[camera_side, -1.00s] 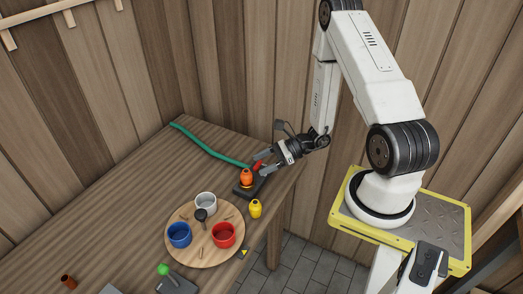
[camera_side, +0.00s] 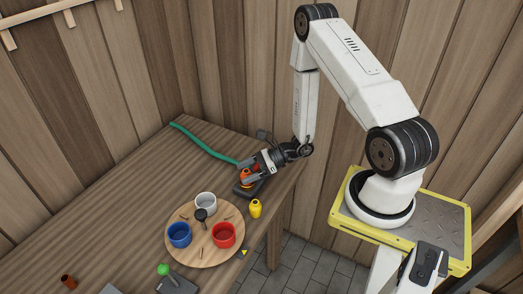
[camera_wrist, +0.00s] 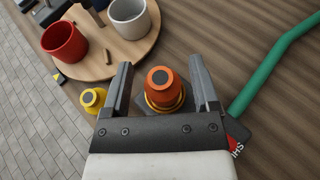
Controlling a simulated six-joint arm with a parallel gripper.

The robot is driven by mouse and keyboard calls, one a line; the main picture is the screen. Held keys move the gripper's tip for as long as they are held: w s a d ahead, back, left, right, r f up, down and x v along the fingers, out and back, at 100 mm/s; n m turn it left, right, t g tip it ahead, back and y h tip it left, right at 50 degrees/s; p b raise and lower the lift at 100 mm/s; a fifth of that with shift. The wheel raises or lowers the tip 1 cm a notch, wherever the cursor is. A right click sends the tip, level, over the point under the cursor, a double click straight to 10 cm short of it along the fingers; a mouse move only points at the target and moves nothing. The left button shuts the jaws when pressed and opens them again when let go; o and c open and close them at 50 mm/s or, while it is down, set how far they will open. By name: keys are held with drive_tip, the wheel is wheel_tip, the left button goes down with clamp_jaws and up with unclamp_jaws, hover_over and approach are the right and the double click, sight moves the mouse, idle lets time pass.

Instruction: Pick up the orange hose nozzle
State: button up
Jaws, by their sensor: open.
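The orange hose nozzle (camera_wrist: 162,84) stands upright on a dark base (camera_side: 239,190) near the bench's right edge. In the wrist view it sits between the two open fingers of my gripper (camera_wrist: 161,86), with a gap on each side. In the side view my gripper (camera_side: 250,174) is at the nozzle (camera_side: 245,183), with its fingers partly covering it. The fingers do not appear to be closed on it.
A yellow nozzle (camera_side: 255,208) stands close to the dark base. A green hose (camera_side: 205,146) runs behind. A round wooden board (camera_side: 202,256) holds blue (camera_side: 180,235), red (camera_side: 223,236) and white (camera_side: 205,201) cups.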

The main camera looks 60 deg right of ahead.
drive_tip(key=shift+x, duration=1)
clamp_jaws()
